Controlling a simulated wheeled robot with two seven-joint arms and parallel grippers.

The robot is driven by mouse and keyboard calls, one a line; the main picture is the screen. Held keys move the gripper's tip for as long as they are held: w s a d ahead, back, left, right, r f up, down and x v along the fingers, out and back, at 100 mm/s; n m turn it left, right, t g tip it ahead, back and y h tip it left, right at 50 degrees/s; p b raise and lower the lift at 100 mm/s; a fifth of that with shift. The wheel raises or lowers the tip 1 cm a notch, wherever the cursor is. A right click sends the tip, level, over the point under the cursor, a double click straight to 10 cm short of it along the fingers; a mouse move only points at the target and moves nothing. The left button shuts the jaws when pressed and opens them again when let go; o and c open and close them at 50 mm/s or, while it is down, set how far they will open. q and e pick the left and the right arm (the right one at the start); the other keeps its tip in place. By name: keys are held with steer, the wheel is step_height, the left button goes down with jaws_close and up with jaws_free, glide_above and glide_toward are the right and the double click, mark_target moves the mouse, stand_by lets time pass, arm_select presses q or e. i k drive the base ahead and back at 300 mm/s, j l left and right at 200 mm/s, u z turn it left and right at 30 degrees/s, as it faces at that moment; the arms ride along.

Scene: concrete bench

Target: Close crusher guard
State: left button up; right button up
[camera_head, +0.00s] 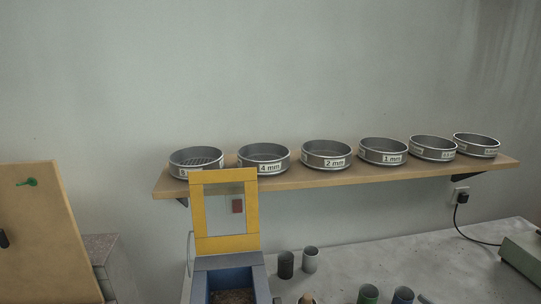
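The crusher guard (246,243) is a yellow frame around a clear pane, with a small dark red patch showing in the pane. It stands upright, raised at the back of the blue crusher box (261,285). The top of the box is open, and brown, grainy material (231,297) shows inside. The lower part of the crusher is cut off by the bottom edge of the picture. Neither of my grippers is in view.
A wooden shelf (344,178) with several labelled sieves (326,154) runs behind the guard. Cups (310,260) stand on the grey bench (400,262) to the right. A tan board (45,235) stands at left. A grey-green device (523,258) sits at far right.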

mark_target(205, 245)
steer(key=k, duration=1)
